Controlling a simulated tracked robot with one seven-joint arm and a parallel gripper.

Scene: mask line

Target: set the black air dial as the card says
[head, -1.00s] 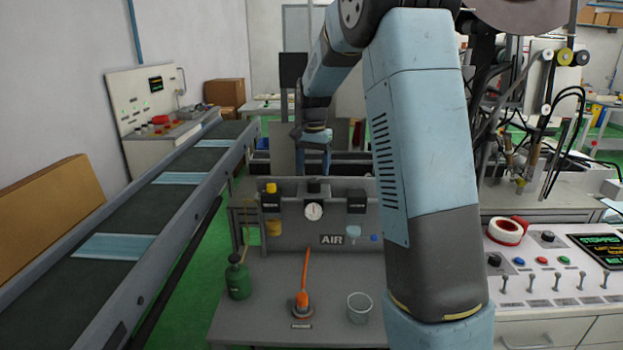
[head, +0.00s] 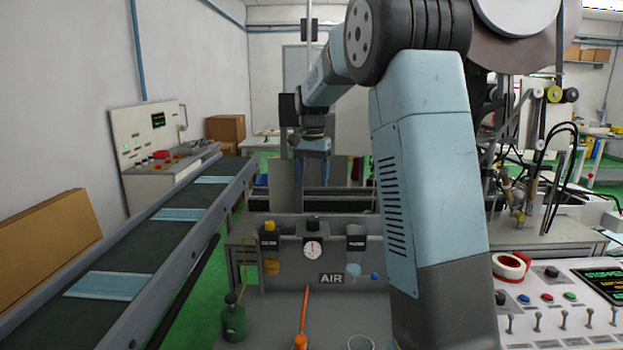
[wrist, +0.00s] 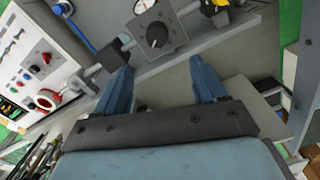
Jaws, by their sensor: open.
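The black air dial (wrist: 157,36) shows in the wrist view, round with a small white mark, on a grey square block. In the head view the dial (head: 313,223) sits above a white round gauge (head: 312,249) on the grey panel marked AIR (head: 331,279). My gripper (wrist: 160,68) is open and empty; its two blue fingers point toward the dial's block, apart from the dial. In the head view my gripper (head: 312,168) is above and behind the panel, partly unclear. I cannot make out a card with a setting.
A yellow-topped unit (head: 270,238) and a dark-topped clear bowl (head: 355,245) flank the gauge. A conveyor (head: 150,245) runs along the left; a control console (head: 560,290) is at right.

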